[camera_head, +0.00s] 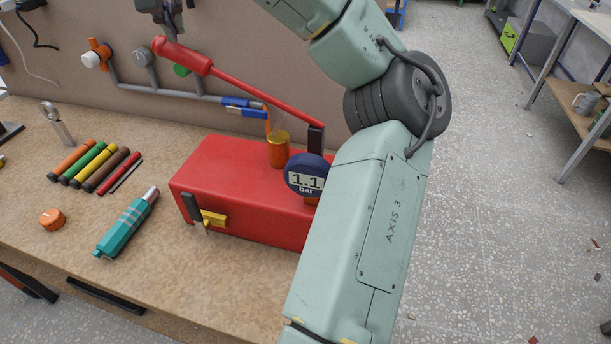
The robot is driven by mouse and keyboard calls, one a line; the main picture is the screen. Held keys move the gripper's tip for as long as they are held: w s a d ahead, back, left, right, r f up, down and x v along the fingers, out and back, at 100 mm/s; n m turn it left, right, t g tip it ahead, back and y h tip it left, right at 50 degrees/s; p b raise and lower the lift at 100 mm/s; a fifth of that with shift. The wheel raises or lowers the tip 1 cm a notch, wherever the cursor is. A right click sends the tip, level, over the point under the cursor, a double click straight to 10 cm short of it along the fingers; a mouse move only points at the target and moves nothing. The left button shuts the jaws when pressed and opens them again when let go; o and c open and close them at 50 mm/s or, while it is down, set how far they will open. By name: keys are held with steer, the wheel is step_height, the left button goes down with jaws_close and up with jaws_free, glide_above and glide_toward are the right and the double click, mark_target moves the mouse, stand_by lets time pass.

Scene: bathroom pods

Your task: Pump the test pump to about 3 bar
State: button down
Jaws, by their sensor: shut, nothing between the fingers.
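The test pump (232,175) is a red box on the wooden bench, partly hidden on its right by my arm. Its round gauge (305,178) reads 1.1 bar. The red lever (262,95) slopes up to the left from a dark post, and its thick handle end (182,55) is raised. A brass cylinder (278,150) stands on the box. A small valve with a yellow part and dark lever (205,215) is on the front. My gripper (170,30) shows partly at the top edge, shut and empty, just above the handle end; I cannot tell if they touch.
A grey pipe with an orange valve (97,55) and a blue fitting (243,106) runs along the back panel. Several coloured sticks (95,165), a teal tool (127,222) and an orange cap (52,219) lie left of the pump. The bench front is clear.

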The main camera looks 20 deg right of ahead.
step_height(320, 180, down, 12)
steer(key=b, duration=0.8)
step_height(320, 180, up, 10)
steer(key=p, duration=0.9)
step_height(320, 180, up, 2)
steer(key=shift+r+b, duration=0.1)
steer(key=shift+b, duration=0.25)
step_height(320, 180, down, 12)
steer(key=b, duration=0.8)
step_height(320, 180, up, 10)
steer(key=p, duration=0.8)
steer(key=shift+r, duration=1)
